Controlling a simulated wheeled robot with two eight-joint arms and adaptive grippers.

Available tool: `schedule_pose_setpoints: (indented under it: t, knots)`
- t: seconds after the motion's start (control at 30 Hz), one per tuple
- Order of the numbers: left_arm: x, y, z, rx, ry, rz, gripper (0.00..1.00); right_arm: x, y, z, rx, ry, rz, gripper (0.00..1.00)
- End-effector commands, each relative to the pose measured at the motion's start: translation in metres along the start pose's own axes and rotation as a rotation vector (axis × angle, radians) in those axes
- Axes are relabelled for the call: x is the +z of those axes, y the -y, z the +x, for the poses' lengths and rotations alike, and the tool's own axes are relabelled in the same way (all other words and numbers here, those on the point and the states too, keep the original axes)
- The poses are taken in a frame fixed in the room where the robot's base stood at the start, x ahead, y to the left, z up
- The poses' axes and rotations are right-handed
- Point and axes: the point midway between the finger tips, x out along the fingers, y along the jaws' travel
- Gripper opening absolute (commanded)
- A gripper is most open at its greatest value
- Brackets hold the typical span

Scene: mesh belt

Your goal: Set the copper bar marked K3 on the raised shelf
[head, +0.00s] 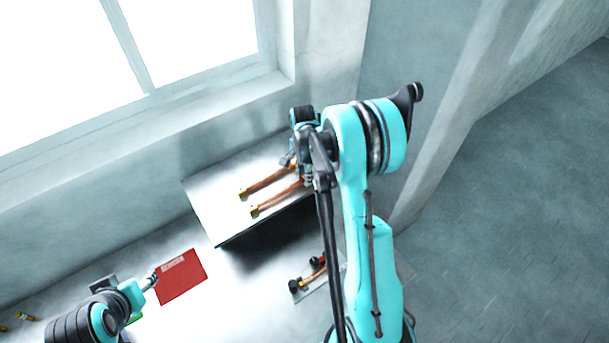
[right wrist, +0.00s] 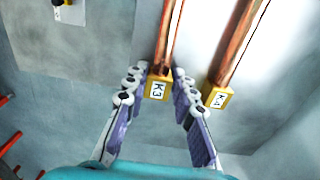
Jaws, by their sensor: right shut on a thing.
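The raised shelf (head: 208,202) is a pale metal plate below the window in the head view. Two copper bars with brass ends lie side by side over it. The nearer one, the copper bar marked K3 (head: 277,200), shows its label between my right fingers in the right wrist view (right wrist: 157,89). My right gripper (head: 302,176) is shut on its near end. I cannot tell whether K3 rests on the shelf. The other copper bar (head: 268,182) has a label I cannot read surely (right wrist: 219,97). My left gripper (head: 151,280) is by the red mat, its jaws too small to judge.
The red mat (head: 181,277) with a pale label lies on the bench (head: 226,300) left of the shelf. A small plate (head: 311,289) with black-ended pieces lies in front of the shelf. Small brass pieces (head: 27,316) are at far left. The wall rises behind the shelf.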

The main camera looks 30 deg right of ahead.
Motion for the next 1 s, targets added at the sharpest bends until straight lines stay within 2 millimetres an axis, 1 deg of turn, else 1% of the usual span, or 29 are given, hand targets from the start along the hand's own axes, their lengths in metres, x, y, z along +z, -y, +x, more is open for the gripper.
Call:
schedule_pose_setpoints:
  t: [0.27, 0.37, 0.4, 0.47, 0.5, 0.83, 0.93, 1.0]
  knots:
    - [0.000, 0.000, 0.000, 0.000, 0.000, 0.000, 0.50, 0.000, 0.000, 0.002, 0.000, 0.001, 0.000, 0.00]
    - [0.002, 0.000, 0.003, 0.000, 0.000, 0.000, 0.50, 0.000, 0.000, 0.005, 0.000, 0.001, 0.000, 0.00]
    - [0.002, 0.000, 0.003, 0.000, 0.000, 0.000, 0.50, 0.000, 0.000, 0.006, 0.000, 0.000, 0.000, 0.28]
    - [0.002, 0.000, 0.002, 0.000, 0.000, 0.000, 0.50, 0.000, 0.000, 0.005, 0.000, 0.000, 0.000, 0.43]
    - [0.002, 0.000, 0.002, 0.000, 0.000, 0.000, 0.50, 0.000, 0.000, 0.004, 0.000, 0.000, 0.000, 0.46]
    - [0.000, 0.000, 0.000, 0.000, 0.000, 0.000, 0.50, 0.000, 0.000, 0.002, 0.000, 0.000, 0.000, 0.46]
    - [-0.001, 0.000, -0.001, 0.000, 0.000, 0.000, 0.50, 0.000, 0.000, -0.008, 0.000, 0.000, 0.000, 0.46]
    - [-0.001, 0.000, -0.001, 0.000, 0.000, 0.000, 0.50, 0.000, -0.001, -0.021, 0.000, 0.000, 0.000, 0.46]
